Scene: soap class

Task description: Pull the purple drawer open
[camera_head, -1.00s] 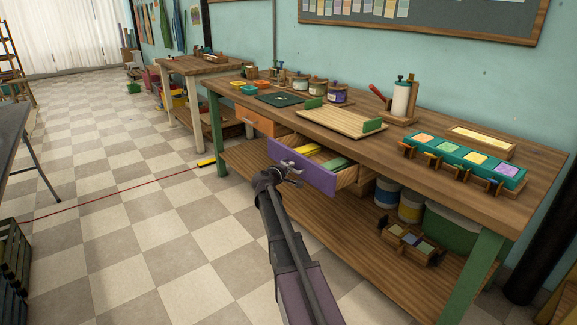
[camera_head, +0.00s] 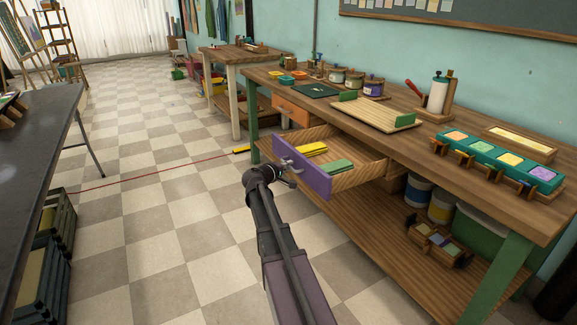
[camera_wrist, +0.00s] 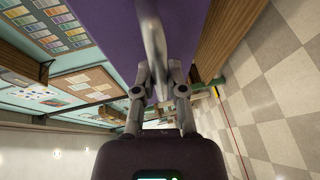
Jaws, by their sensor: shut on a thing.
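The purple drawer (camera_head: 303,168) stands well out from under the wooden workbench (camera_head: 375,130). Its inside shows, with yellow and green pieces lying in it. My gripper (camera_head: 289,166) is at the handle on the drawer's purple front. In the wrist view, the purple front (camera_wrist: 115,30) fills the top middle, and the grey handle (camera_wrist: 154,45) stands between the two fingers of my gripper (camera_wrist: 156,80). The fingers are closed on the handle. In the head view the grip itself is small and partly covered by my wrist.
An orange drawer (camera_head: 292,110) sits shut beside it on the left. A lower shelf (camera_head: 380,240) below holds tubs and a small wooden tray (camera_head: 437,243). A dark table (camera_head: 40,135) and crates (camera_head: 52,235) stand on the left.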

